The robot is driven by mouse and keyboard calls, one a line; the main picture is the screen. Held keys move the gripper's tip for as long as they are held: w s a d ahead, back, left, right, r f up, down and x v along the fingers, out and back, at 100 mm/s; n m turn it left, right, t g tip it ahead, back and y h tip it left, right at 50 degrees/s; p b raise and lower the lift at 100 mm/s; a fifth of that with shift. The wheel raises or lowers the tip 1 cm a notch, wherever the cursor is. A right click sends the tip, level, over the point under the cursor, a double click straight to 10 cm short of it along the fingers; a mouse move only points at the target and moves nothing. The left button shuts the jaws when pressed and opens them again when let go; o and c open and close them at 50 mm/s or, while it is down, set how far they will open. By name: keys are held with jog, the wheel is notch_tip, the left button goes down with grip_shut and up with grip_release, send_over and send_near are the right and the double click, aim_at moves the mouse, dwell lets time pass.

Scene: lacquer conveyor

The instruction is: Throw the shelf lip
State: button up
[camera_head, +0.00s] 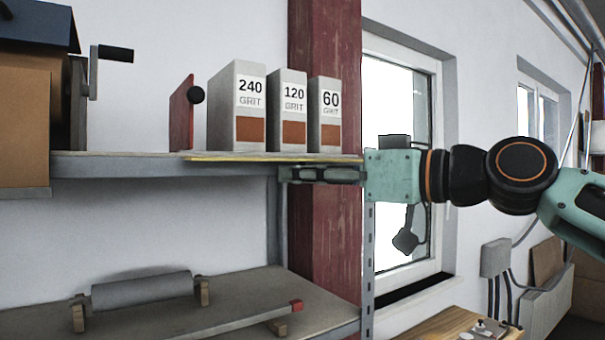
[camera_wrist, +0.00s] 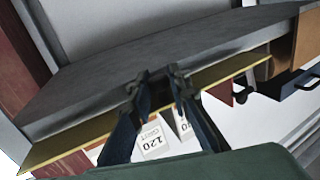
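A thin yellow strip, which looks like the shelf lip (camera_head: 230,158), runs along the front edge of the upper shelf. In the wrist view the shelf lip (camera_wrist: 75,145) crosses the picture slantwise, passing behind my fingers. My gripper (camera_head: 287,174) reaches in from the right, just below the lip's right part. In the wrist view my gripper (camera_wrist: 157,82) has its two fingertips apart, with a gap between them and nothing held. I cannot tell whether the fingertips touch the lip or the shelf edge.
Grit boxes marked 240 (camera_head: 236,105), 120 (camera_head: 287,110) and 60 (camera_head: 325,113) stand on the upper shelf (camera_head: 120,165). Left of them is a red plate (camera_head: 180,115) with a black knob. A roller (camera_head: 142,291) lies on the lower shelf.

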grip_shut()
jog(key=shift+f+b, duration=0.15)
jog(key=shift+b, duration=0.2)
jog(key=shift+f+b, duration=0.25)
jog(key=shift+b, duration=0.7)
jog(key=shift+w+y+b, duration=0.1)
jog(key=shift+y+b, duration=0.3)
jog(key=shift+b, duration=0.1)
jog(key=shift+a+n+b, duration=0.1)
jog(key=shift+n+b, duration=0.2)
jog(key=shift+b, duration=0.4)
jog(key=shift+r, duration=0.15)
